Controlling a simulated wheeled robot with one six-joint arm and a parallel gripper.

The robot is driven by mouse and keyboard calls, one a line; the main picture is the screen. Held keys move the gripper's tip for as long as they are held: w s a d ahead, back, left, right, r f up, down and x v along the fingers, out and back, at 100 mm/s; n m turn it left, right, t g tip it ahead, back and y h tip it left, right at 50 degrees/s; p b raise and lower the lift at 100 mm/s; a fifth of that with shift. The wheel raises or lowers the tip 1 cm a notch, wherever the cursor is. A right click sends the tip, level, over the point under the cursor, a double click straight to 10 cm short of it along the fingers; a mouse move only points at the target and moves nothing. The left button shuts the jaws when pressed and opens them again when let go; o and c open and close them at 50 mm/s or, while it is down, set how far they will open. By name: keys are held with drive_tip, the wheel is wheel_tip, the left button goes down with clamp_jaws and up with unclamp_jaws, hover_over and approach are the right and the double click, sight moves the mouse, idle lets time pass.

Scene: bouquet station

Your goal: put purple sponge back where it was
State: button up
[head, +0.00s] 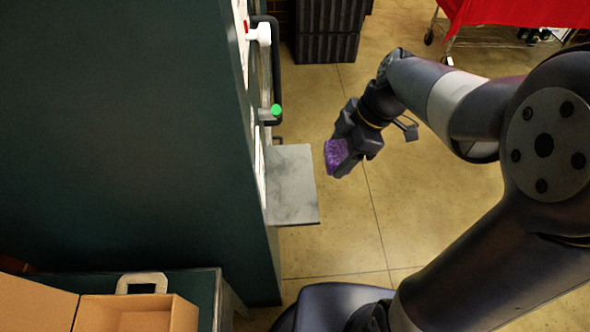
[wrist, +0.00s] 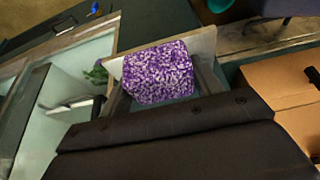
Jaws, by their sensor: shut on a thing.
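The purple speckled sponge (head: 335,156) is held at the tip of my gripper (head: 348,158), in the air above the floor. My gripper is shut on it. A grey ledge-like panel (head: 290,185) juts from the side of the dark green cabinet. The sponge is apart from it, to its upper right in the head view. In the wrist view the sponge (wrist: 158,72) is in the middle, with a pale panel (wrist: 204,44) behind it. The dark body across the bottom of that view hides what lies below. Where the sponge stood before cannot be told.
The dark green cabinet (head: 110,130) fills the left. A white fitting (head: 260,34) and a green knob (head: 276,110) stick out from its side. An open cardboard box (head: 140,318) is at the lower left. Black crates (head: 328,30) and a red-covered cart (head: 515,12) stand behind.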

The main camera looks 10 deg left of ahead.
drive_tip(key=p, duration=0.2)
hover_over(289, 184)
drive_tip(key=d, duration=0.1)
drive_tip(key=f, duration=0.2)
drive_tip(key=shift+w+d+f, duration=0.2)
drive_tip(key=shift+d+f, duration=0.15)
wheel_tip(289, 184, down, 4)
drive_tip(key=shift+r+p, duration=0.15)
drive_tip(key=shift+p, duration=0.2)
drive_tip(key=shift+a+p, duration=0.1)
drive_tip(key=shift+p, duration=0.2)
drive_tip(key=shift+f, duration=0.35)
drive_tip(key=shift+f, duration=0.1)
drive_tip(key=o, duration=0.9)
drive_tip(key=shift+o, duration=0.2)
